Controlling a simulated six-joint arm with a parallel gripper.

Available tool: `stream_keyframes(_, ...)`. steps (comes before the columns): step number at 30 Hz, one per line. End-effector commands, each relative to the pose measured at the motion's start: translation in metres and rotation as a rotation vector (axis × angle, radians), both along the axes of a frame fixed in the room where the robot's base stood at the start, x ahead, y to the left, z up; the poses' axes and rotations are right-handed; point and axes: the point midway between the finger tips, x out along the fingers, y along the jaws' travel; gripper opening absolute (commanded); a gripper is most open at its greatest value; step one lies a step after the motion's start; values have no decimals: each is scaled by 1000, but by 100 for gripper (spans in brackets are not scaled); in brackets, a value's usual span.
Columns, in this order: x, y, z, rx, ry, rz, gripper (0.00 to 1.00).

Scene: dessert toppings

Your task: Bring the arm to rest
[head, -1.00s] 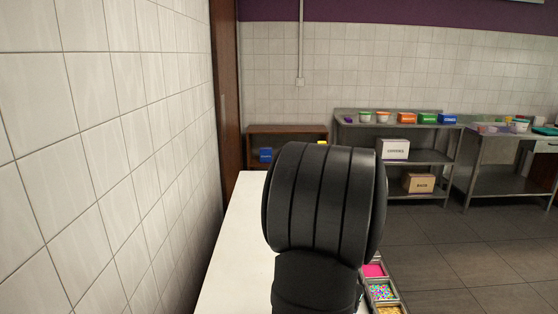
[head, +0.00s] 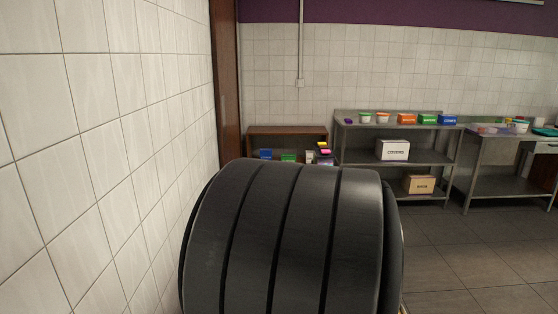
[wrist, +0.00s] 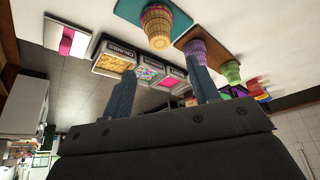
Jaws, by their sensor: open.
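My gripper (wrist: 162,95) shows in the wrist view with its two fingers apart and nothing between them. Its dark body fills the lower part of that view. The fingers stand in front of a row of topping trays, and I see no contact with them. In the head view my dark arm fills the lower middle and hides the counter; the gripper does not show there.
The wrist view shows a crumbs tray (wrist: 114,59), a tray of coloured sprinkles (wrist: 150,73), and cups on a teal board (wrist: 128,10) and a brown board (wrist: 186,36). A metal shelf (head: 400,157) stands across the room. A tiled wall (head: 100,150) rises close on the left.

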Motion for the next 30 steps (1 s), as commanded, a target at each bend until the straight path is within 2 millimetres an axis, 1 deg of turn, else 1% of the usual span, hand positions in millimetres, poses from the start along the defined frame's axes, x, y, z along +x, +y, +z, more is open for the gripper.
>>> stream_keyframes(1,2,-2,-9,2,5,-1,55)
stream_keyframes(3,6,-5,-19,2,5,-1,55)
stream_keyframes(22,34,-26,-100,2,1,-1,55)
stream_keyframes(24,35,-26,-80,-2,-7,-1,55)
stream_keyframes(29,35,-26,-50,-2,-6,0,55)
stream_keyframes(30,27,-33,-48,0,-4,-6,55)
